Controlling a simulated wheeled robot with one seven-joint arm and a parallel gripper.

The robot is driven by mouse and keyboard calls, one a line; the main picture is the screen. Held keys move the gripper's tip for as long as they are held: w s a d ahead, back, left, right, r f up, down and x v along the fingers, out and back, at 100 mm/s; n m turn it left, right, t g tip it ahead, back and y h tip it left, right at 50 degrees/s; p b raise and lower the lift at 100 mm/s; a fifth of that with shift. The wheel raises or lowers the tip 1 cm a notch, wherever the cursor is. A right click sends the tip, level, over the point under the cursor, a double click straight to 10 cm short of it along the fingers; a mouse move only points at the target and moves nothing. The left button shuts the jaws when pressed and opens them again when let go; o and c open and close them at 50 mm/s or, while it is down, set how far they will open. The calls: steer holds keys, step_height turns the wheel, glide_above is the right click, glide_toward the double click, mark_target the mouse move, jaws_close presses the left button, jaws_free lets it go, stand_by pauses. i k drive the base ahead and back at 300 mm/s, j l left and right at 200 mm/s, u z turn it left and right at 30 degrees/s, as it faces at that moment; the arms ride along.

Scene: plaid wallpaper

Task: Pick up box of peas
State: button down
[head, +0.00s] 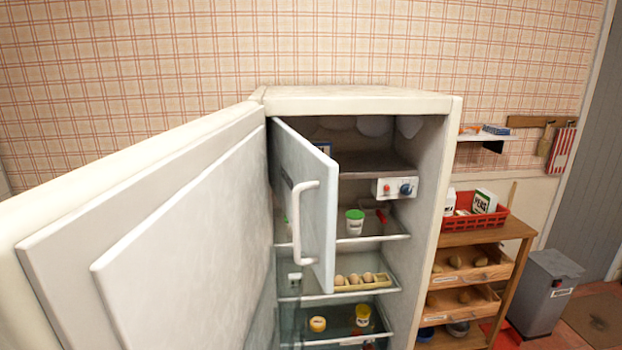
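No box can be clearly read as peas. A small blue-and-white box (323,148) stands in the freezer compartment at the top of the fridge, partly hidden behind the half-open inner freezer door (308,212); its label cannot be read. A white box with a dark green label (483,201) leans in the red basket (487,220) to the right of the fridge; its lettering is small and looks like "YEAS" or "PEAS". My gripper is not in view.
The fridge's large outer door (190,240) stands open and fills the left foreground. Inside are a green-lidded tub (355,222), an egg tray (362,287) and a yellow cup (362,315). A wooden rack (505,232) and a grey bin (550,290) stand at right.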

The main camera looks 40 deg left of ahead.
mark_target(485, 201)
steer(key=i+l, duration=0.1)
steer(key=i, duration=0.85)
steer(key=i+l, duration=0.1)
steer(key=i, duration=0.85)
steer(key=i+l, duration=0.1)
steer(key=i, duration=0.8)
steer(key=i+j, duration=0.15)
steer(key=i, duration=0.4)
steer(key=i+j, duration=0.2)
steer(key=i, duration=0.4)
